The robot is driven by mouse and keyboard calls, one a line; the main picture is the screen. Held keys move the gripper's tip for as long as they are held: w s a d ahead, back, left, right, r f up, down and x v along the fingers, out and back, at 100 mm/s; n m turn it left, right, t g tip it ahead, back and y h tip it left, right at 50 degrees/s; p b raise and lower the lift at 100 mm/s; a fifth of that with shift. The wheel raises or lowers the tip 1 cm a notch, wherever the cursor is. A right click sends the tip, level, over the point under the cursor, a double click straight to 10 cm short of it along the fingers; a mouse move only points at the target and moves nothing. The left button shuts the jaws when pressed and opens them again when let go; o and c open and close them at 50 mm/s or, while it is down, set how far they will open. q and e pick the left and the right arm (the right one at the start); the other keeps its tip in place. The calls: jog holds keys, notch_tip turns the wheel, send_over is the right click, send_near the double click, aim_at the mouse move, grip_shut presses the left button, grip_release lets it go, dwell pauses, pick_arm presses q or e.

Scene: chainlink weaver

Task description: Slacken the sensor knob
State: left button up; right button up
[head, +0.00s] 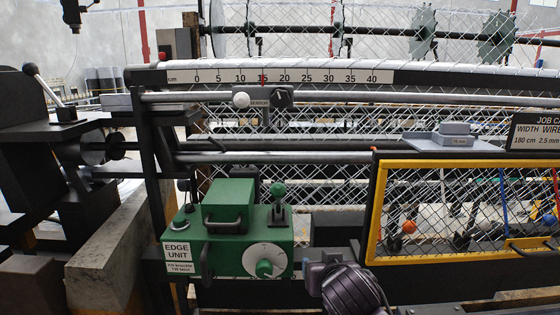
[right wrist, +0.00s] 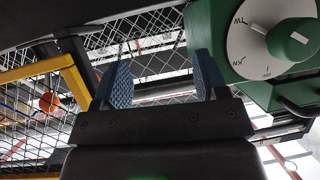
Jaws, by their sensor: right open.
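The sensor block (head: 262,101) sits on the upper rail below the number scale, near the 15 mark. It has a dark knob (head: 280,95) on its right and a white ball (head: 241,99) on its left. My right gripper (right wrist: 163,78) is open, with nothing between its blue ribbed pads. In the head view my right gripper (head: 314,266) is low, beside the right side of the green edge unit, well below the sensor block. The sensor block does not show in the right wrist view. My left gripper is not in view.
The green edge unit (head: 230,200) has a white dial (head: 265,262), also in the right wrist view (right wrist: 268,40). A yellow-framed mesh guard (head: 372,215) stands to the right. A grey block on a plate (head: 440,142) sits on the rail. Wire mesh spans behind the rails.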

jog(key=w+a+r+m+t+h+p, duration=0.1)
jog(key=a+r, duration=0.2)
jog(key=r, duration=0.6)
jog(key=w+a+r+t+h+p, duration=0.1)
jog(key=a+r, duration=0.1)
jog(key=r, duration=0.7)
jog(key=m+t+h, duration=0.1)
jog(key=m+t, duration=0.1)
jog(key=t, duration=0.1)
send_near(280, 100)
jog(key=w+p, duration=0.1)
jog(key=w, duration=0.2)
jog(key=w+p, duration=0.1)
jog(key=w, duration=0.2)
jog(key=w+d+p, duration=0.1)
jog(key=w, duration=0.2)
jog(key=shift+w+r, duration=0.25)
jog(key=shift+w, duration=0.05)
jog(key=shift+w+f, duration=0.1)
jog(key=shift+w, duration=0.4)
jog(key=shift+c, duration=0.5)
jog(key=c, duration=0.8)
